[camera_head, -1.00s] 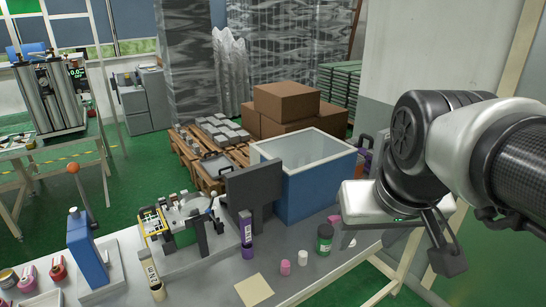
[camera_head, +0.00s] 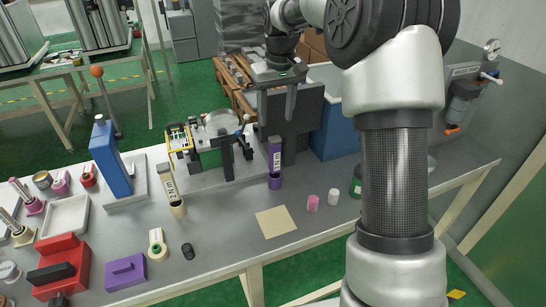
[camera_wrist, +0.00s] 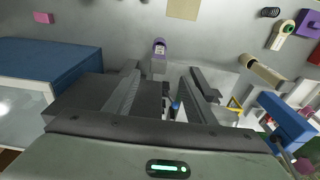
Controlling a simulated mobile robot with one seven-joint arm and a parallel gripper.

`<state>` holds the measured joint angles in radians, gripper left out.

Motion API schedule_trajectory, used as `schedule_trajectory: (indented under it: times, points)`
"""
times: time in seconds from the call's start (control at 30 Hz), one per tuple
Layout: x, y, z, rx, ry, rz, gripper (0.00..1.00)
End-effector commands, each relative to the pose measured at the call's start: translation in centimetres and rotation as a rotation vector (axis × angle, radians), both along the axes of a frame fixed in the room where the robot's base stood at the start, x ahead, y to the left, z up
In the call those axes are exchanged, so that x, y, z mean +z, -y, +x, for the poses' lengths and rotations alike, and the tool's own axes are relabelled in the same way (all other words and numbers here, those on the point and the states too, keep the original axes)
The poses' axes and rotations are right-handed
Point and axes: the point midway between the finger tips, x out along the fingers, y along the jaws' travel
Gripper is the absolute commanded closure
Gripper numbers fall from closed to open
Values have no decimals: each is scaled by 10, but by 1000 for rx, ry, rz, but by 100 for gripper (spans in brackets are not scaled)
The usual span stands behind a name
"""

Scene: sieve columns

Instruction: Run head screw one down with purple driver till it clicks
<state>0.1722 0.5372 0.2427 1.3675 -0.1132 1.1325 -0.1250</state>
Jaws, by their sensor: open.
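The purple driver (camera_head: 275,160) stands upright in the head view, with a dark label, at the right side of the fixture. Its top shows in the wrist view (camera_wrist: 159,47), just beyond the gap between my fingertips. My gripper (camera_head: 278,108) is open and empty, pointing down above and behind the driver, apart from it. The fixture (camera_head: 210,180) carries a pale round head (camera_head: 218,126) with dark clamp posts in front. Which screw is head screw one is too small to tell. In the wrist view my fingers (camera_wrist: 165,82) are spread apart.
A cream labelled driver (camera_head: 176,205), a blue press (camera_head: 110,160) and a purple block (camera_head: 125,271) are left. The bench front around the yellow sheet (camera_head: 275,222) is mostly clear.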

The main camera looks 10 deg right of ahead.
Motion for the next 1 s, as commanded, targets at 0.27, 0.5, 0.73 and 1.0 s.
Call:
schedule_trajectory:
  times: [0.27,0.5,0.73,1.0]
  points:
    - [-63,-1,6,0,-4,0,50]
    - [-101,-2,11,-1,-2,0,50]
    - [-112,-2,13,-1,-1,0,50]
    - [-150,0,17,-1,-3,1,50]
